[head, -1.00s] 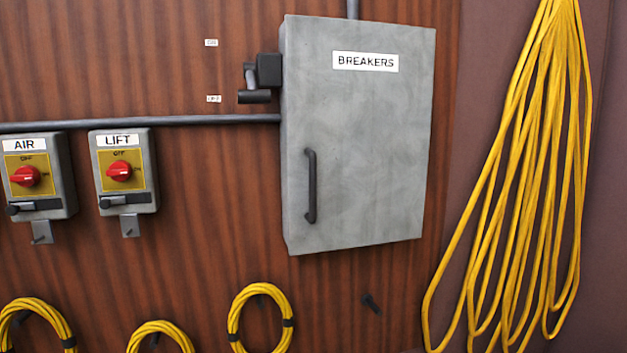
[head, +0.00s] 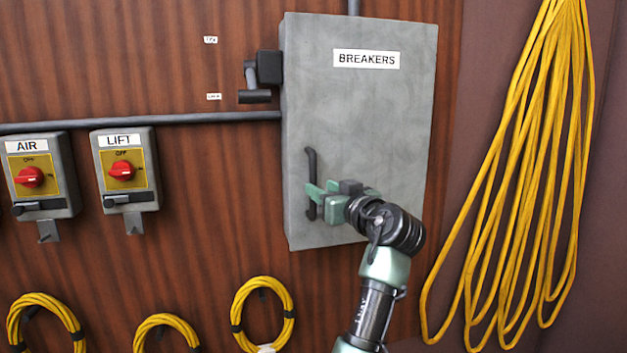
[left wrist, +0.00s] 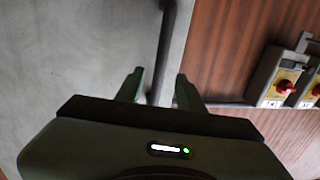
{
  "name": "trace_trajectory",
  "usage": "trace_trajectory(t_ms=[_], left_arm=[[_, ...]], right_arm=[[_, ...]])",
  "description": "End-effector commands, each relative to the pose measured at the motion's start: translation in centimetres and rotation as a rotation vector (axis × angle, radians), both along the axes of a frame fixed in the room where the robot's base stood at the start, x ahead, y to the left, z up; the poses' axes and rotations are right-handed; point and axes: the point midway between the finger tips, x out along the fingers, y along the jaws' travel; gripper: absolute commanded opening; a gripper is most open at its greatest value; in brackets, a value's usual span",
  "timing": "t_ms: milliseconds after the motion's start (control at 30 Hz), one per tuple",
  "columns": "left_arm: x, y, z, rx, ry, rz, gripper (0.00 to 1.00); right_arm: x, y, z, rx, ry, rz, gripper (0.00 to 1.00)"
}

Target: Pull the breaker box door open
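The grey breaker box door (head: 390,110), labelled BREAKERS, is shut. Its dark vertical bar handle (head: 311,163) is near the door's left edge. My left gripper (head: 322,199) is at the lower part of the handle, its green fingers apart. In the left wrist view the handle (left wrist: 166,45) runs down between the two open fingertips (left wrist: 160,88). I cannot tell whether either finger touches it. The gripper covers part of the handle's lower end in the head view. My right gripper is in neither view.
A dark lever switch (head: 266,70) sits at the box's upper left side. The AIR (head: 40,178) and LIFT (head: 124,170) switch boxes are to the left. Yellow cable (head: 520,180) hangs to the right. Yellow coils (head: 262,283) hang below.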

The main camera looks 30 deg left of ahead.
Motion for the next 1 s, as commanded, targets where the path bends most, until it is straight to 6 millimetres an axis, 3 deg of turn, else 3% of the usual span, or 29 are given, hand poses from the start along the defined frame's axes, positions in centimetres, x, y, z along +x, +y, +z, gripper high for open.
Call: trace_trajectory(t_ms=[300, 667, 800, 833, 1000], left_arm=[[2.3, 4.0, 0.2, 0.003, 0.003, -0.001, 0.38], [2.7, 4.7, 0.0, 0.001, 0.003, -0.003, 0.38], [2.7, 4.7, 0.0, 0.001, 0.003, -0.003, 0.05], [2.7, 4.7, 0.0, 0.001, 0.003, -0.003, 0.0], [2.7, 4.6, 0.0, 0.001, 0.003, -0.003, 0.0]], right_arm=[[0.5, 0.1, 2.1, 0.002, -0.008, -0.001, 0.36], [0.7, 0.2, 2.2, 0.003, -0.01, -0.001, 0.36], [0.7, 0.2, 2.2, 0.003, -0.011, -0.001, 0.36], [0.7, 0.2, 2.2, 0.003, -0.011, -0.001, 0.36], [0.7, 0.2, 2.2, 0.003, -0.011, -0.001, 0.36]])
